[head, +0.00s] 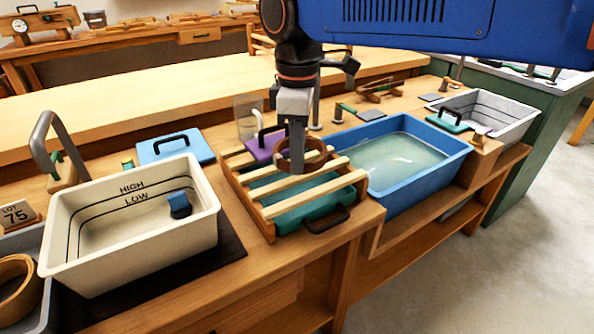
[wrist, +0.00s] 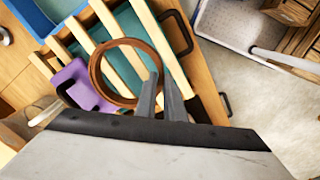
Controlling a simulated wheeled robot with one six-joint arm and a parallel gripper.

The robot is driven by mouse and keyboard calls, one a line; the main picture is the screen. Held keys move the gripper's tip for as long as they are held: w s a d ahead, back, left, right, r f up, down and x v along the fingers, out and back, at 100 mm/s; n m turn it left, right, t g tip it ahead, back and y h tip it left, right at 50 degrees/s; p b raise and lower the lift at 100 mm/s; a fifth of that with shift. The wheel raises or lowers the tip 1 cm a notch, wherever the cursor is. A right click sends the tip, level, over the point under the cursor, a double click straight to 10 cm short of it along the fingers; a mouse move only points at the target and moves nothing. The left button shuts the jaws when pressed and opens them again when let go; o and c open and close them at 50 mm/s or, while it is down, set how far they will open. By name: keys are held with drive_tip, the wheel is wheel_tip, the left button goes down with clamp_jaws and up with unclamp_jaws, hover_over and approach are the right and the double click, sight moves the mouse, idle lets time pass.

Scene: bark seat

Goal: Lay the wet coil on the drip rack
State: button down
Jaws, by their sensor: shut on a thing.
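The coil, a brown ring (head: 318,158), is over the drip rack, and it also shows in the wrist view (wrist: 97,76). My gripper (head: 297,168) is shut on the near side of its rim; the fingers show in the wrist view (wrist: 161,88). The ring lies roughly flat and level with the slats. I cannot tell whether it touches them. The drip rack (head: 300,196) has pale wooden slats over a teal tray (head: 330,203); its slats also cross the wrist view (wrist: 153,32).
A blue basin (head: 430,188) of water stands right of the rack. A cream tub (head: 150,245) marked HIGH and LOW stands left. A grey bin (head: 25,315) at far left holds another ring (head: 14,290).

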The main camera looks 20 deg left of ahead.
drive_tip(key=shift+f, duration=1.85)
drive_tip(key=shift+f, duration=0.15)
drive_tip(key=c, duration=1.8)
unclamp_jaws()
drive_tip(key=shift+c, duration=0.2)
wheel_tip(320, 180, up, 12)
drive_tip(key=shift+r, duration=0.15)
